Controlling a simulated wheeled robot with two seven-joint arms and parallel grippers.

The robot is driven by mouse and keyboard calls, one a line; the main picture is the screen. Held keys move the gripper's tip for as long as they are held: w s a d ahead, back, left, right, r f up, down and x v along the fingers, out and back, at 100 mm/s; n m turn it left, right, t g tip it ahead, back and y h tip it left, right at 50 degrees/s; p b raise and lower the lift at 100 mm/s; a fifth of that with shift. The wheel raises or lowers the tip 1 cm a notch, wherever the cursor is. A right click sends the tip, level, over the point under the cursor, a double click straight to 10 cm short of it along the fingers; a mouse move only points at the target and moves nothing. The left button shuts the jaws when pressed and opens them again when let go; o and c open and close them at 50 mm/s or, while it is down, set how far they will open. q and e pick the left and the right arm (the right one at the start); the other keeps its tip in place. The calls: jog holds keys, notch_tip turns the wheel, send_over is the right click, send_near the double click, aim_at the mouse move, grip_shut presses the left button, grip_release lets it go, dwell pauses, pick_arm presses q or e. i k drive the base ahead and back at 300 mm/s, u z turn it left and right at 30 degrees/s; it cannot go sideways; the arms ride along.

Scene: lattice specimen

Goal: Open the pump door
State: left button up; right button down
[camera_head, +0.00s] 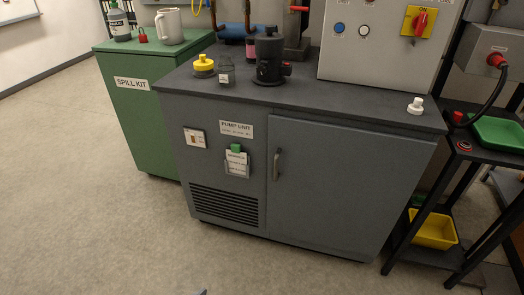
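The pump unit (178,125) is a dark grey cabinet in the middle of the head view, with a "PUMP UNIT" label (237,129) on its front. Its door (340,190) is the wide grey panel on the right side of the front and looks closed, flush with the frame. A vertical handle (277,163) is on the door's left edge. Neither of my grippers can be made out. Only a small bluish tip shows at the bottom edge, too little to identify.
Left of the door are a tag holder with a green top (236,163) and a vent grille (224,205). A green spill kit cabinet (130,110) stands at left. A black rack with a yellow bin (433,229) stands at right. The floor (110,235) before the door is clear.

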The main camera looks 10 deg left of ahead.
aim_at(345, 188)
jog(key=u, duration=0.4)
jog(key=i, duration=0.95)
jog(key=z, duration=0.2)
